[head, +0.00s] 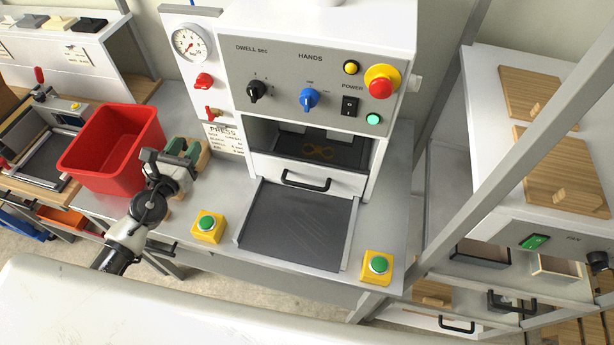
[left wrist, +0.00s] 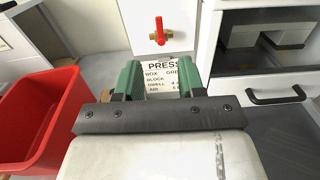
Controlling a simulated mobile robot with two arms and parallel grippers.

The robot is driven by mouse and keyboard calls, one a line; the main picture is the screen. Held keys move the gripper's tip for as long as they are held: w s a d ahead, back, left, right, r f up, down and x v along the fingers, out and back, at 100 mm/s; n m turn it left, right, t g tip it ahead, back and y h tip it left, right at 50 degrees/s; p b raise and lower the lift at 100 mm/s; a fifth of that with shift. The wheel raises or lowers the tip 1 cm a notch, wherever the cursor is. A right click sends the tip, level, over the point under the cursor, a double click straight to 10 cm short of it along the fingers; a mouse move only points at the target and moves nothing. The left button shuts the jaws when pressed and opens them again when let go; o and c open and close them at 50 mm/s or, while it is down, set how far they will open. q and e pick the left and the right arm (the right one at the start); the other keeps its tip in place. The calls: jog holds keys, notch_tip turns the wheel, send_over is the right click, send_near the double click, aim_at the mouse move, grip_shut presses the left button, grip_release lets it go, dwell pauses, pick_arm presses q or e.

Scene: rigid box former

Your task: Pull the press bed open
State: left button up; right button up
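The press (head: 315,75) has a grey control panel above a dark opening. The press bed's white front (head: 345,180) stands at the opening, with a black bar handle (head: 306,182). A dark flat plate with side rails (head: 298,225) lies bare in front of it. In the left wrist view the handle (left wrist: 277,97) shows at the right. My left gripper (head: 188,152) is left of the press, apart from the handle. In the left wrist view its green fingers (left wrist: 158,82) are spread with nothing between them. My right gripper is not in view.
A red bin (head: 112,150) stands left of my left gripper. Yellow boxes with green buttons stand left (head: 208,226) and right (head: 377,267) of the plate. A red-handled valve (head: 212,113) is on the press's left panel. A grey frame post (head: 540,150) rises at right.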

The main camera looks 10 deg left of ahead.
pick_arm(q)
jog(key=d+f+n+h+b, duration=0.3)
jog(key=d+f+n+b, duration=0.45)
jog(key=d+b, duration=0.25)
jog(key=n+g+h+b, duration=0.3)
jog(key=n+g+b, duration=0.1)
jog(key=n+b, duration=0.3)
send_near(304, 185)
jog(key=x, duration=0.3)
jog(key=p+x, duration=0.1)
jog(key=x, duration=0.6)
jog(key=shift+f, duration=0.35)
jog(key=shift+c, duration=0.3)
grip_shut()
